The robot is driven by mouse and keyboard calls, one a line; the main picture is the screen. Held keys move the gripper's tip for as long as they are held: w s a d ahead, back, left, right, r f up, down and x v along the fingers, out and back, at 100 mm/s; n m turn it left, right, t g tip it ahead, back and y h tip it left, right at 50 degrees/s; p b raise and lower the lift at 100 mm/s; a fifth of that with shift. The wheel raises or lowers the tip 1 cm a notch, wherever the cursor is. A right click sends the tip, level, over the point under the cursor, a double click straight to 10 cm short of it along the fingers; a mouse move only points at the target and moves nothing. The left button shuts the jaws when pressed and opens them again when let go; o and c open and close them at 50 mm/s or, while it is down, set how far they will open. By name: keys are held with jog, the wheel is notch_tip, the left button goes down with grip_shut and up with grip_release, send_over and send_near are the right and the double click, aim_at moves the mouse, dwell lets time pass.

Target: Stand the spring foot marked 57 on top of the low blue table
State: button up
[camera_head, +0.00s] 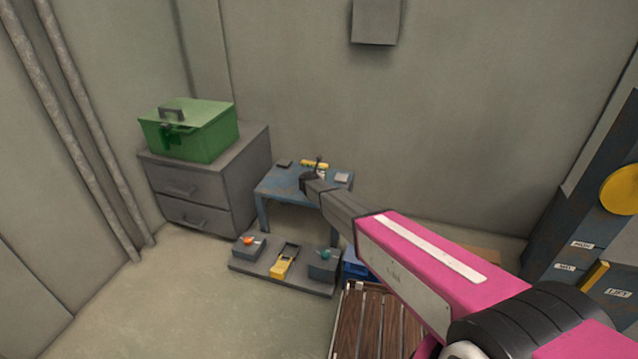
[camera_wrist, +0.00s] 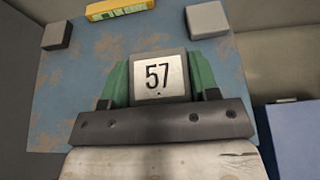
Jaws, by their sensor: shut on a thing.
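The spring foot marked 57 (camera_wrist: 158,77) shows its pale number plate between the green fingers of my gripper (camera_wrist: 160,82) in the wrist view. My gripper is shut on it. The low blue table (camera_wrist: 90,75), with worn paint, lies beyond and beneath the foot. In the head view the blue table (camera_head: 268,186) stands right of the drawer cabinet, and my gripper (camera_head: 319,173) is over its top. The foot's lower end is hidden, so I cannot tell whether it touches the tabletop.
A yellow object (camera_wrist: 118,8), a dark grey block (camera_wrist: 57,35) and a light grey block (camera_wrist: 207,19) are on the tabletop. A green box (camera_head: 200,135) sits on the drawer cabinet (camera_head: 235,180). A low board (camera_head: 270,283) with several fixtures lies before the table, near a slatted wooden surface (camera_head: 365,325).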

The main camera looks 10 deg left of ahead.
jog(key=shift+w+d+f, duration=0.15)
jog(key=shift+w+f, duration=0.1)
jog(key=shift+f, duration=1.9)
jog(key=shift+f, duration=0.15)
jog(key=o, duration=1.1)
